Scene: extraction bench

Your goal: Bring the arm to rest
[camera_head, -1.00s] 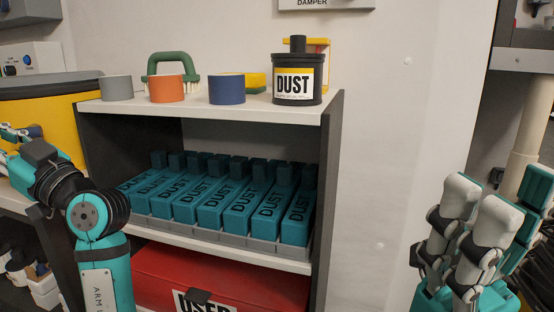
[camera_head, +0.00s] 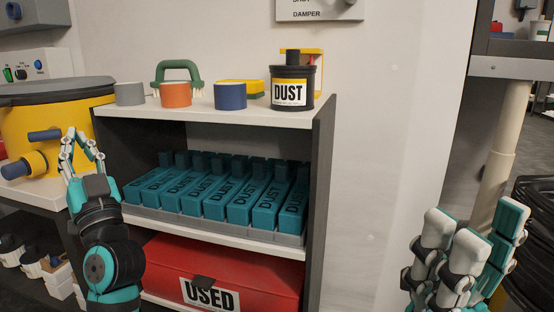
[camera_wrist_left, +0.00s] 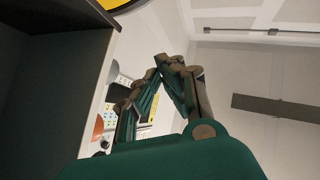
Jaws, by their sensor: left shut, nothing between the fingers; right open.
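My left gripper (camera_head: 74,135) is raised at the left of the head view, in front of the yellow drum. Its fingers point up and meet at the tips, with nothing between them. The left wrist view shows the same fingers (camera_wrist_left: 162,62) converging in free air, with the shelf's side at the left. My right gripper (camera_head: 470,222) stands at the lower right of the head view, fingers up and spread, holding nothing. It is apart from the shelf unit.
A shelf unit (camera_head: 322,150) holds several teal DUST boxes (camera_head: 243,202) and a red USED box (camera_head: 215,262). A black DUST canister (camera_head: 292,90) and coloured rings stand on top. A yellow drum (camera_head: 35,120) is at the left. Wall space right of the shelf is clear.

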